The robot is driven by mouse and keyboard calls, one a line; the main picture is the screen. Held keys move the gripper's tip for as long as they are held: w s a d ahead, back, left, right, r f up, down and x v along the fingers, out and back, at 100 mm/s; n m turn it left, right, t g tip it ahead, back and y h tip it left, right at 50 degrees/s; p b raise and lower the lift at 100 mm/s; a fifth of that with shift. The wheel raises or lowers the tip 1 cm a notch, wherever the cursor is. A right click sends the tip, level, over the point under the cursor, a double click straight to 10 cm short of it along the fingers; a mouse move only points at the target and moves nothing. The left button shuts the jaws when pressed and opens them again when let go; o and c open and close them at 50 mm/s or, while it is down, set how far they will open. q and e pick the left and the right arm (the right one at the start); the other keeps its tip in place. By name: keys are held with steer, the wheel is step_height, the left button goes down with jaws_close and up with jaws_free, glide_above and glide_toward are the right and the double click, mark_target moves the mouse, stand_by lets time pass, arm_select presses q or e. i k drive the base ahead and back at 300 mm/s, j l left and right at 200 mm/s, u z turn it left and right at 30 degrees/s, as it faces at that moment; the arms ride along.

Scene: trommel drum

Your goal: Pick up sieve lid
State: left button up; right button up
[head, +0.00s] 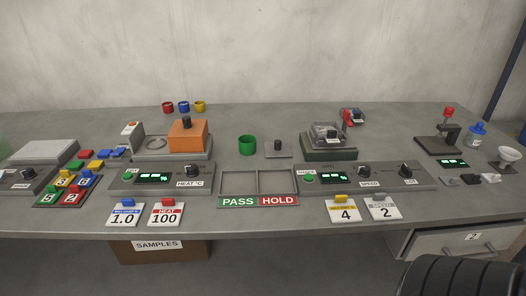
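A flat grey square plate with a black knob (278,149) lies on the bench just right of the green cup; it looks like the sieve lid, but no label confirms this. Just right of it, a clear-topped device on a dark green base (330,152) has metal parts inside that I cannot make out. An orange block with a black knob (187,136) sits on a grey unit to the left. Neither of my grippers is in view.
The green cup (247,145) stands close left of the plate. The divided PASS/HOLD tray (258,184) lies in front, between control panels (155,177) and (370,177). Number cards line the front edge. A drawer (468,241) sits open at right. The bench behind is mostly clear.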

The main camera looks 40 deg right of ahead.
mark_target(278, 149)
steer(key=j+z, duration=0.2)
steer(key=z, duration=0.25)
steer(key=j+z, duration=0.25)
steer(key=z, duration=0.2)
steer(key=i+j, duration=0.05)
